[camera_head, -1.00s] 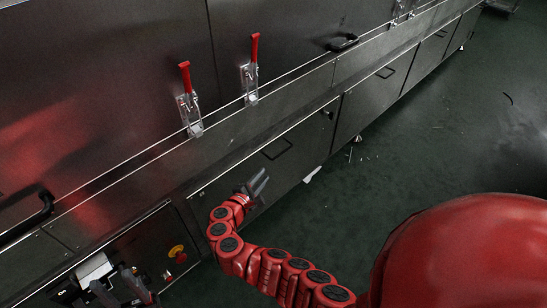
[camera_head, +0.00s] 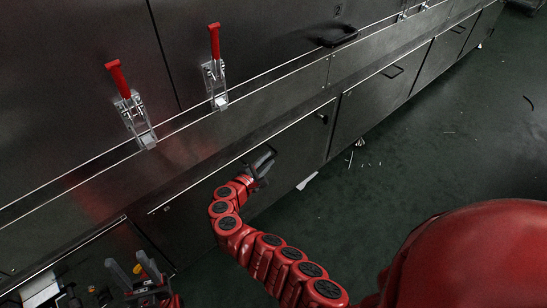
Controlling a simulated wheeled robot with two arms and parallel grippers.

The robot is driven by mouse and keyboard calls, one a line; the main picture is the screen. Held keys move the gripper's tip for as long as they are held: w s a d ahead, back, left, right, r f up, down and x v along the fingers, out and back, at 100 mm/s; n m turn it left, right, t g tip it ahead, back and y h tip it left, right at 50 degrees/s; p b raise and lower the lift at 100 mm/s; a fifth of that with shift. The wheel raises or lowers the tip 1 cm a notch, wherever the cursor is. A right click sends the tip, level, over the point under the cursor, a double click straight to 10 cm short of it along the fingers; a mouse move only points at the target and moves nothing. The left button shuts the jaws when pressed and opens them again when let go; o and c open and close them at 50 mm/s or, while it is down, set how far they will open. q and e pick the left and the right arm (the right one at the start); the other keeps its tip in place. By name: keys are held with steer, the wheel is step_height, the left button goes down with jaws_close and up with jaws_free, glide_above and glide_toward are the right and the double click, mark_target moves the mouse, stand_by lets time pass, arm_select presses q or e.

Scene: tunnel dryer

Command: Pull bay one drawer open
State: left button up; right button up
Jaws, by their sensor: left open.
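A steel drawer front (camera_head: 308,150) sits low on the dryer's side and looks flush with the panels beside it. Its dark bar handle is hidden or merged with my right gripper (camera_head: 264,163), whose fingers are at the drawer front. I cannot tell whether the fingers are around the handle or only beside it. My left gripper (camera_head: 138,277) is at the lower left, open and empty, its two fingers pointing up and apart, away from this drawer.
Two red-handled clamps (camera_head: 131,105) (camera_head: 214,68) and a black handle (camera_head: 338,37) stand out above the drawers. More drawer fronts (camera_head: 382,95) run to the upper right. The green floor (camera_head: 400,170) is mostly clear, with small scraps near the dryer.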

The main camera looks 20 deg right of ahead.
jaws_close()
stand_by(1.5)
